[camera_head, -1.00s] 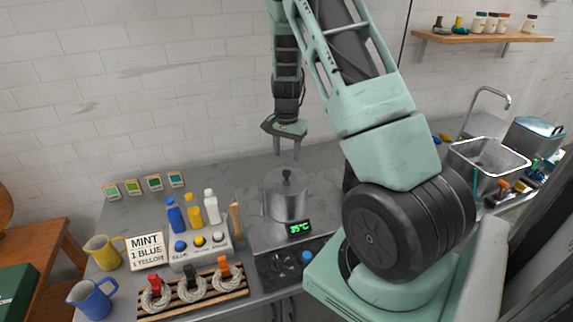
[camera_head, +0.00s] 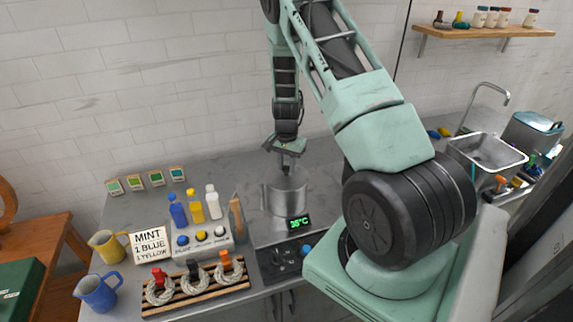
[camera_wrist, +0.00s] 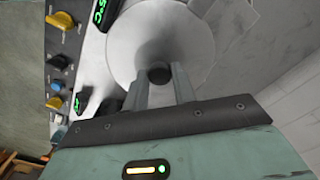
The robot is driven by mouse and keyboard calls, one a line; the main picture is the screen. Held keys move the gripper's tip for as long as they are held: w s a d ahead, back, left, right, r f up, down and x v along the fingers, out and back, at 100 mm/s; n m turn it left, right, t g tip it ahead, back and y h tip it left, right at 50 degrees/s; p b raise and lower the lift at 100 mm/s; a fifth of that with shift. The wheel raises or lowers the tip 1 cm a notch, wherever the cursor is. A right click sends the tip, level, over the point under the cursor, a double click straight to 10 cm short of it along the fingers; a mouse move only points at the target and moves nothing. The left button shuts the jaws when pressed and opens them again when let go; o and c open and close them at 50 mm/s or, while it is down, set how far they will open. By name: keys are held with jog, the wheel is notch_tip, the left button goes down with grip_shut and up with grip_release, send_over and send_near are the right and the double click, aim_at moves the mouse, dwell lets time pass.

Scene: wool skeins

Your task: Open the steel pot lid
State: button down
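The steel pot (camera_head: 287,200) stands upright on the hob, with its lid (camera_head: 297,181) seated on top. The wrist view shows the round lid (camera_wrist: 125,50) from above with its dark knob (camera_wrist: 159,73). My gripper (camera_head: 287,163) points down right over the lid's middle. In the wrist view, my gripper's two fingers (camera_wrist: 160,82) stand on either side of the knob at its height. Whether they press on it or leave a slight gap cannot be made out. The knob is mostly hidden by the fingers in the head view.
A 35°C display (camera_head: 299,223) and a control panel (camera_head: 285,260) are in front of the pot. A wooden block (camera_head: 236,218), bottles (camera_head: 195,208) and a button box (camera_head: 203,242) stand close on the left. A sink (camera_head: 487,152) lies to the right. The back wall is behind.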

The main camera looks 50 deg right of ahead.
aim_at(275, 166)
jog(key=shift+w+d+n, duration=0.1)
jog(key=shift+w+n, duration=0.05)
jog(key=shift+n, duration=0.15)
jog(key=w+n+b, duration=0.1)
jog(key=n+b, duration=0.1)
jog(key=b, duration=0.1)
jog(key=shift+w+d+f, duration=0.15)
jog(key=shift+w+d, duration=0.25)
jog(key=w+n+b, duration=0.2)
jog(key=n, duration=0.1)
jog(key=shift+d, duration=0.2)
jog(key=w+n+b, duration=0.1)
jog(key=w+n, duration=0.1)
jog(key=shift+w+n+b, duration=0.1)
jog(key=shift+n+b, duration=0.2)
jog(key=shift+n, duration=0.1)
jog(key=w+a+n+b, duration=0.3)
jog(key=w+a+n, duration=0.4)
jog(key=n, duration=0.7)
jog(key=shift+w+a+r+b, duration=0.2)
jog(key=shift+a+b, duration=0.05)
jog(key=shift+b, duration=0.1)
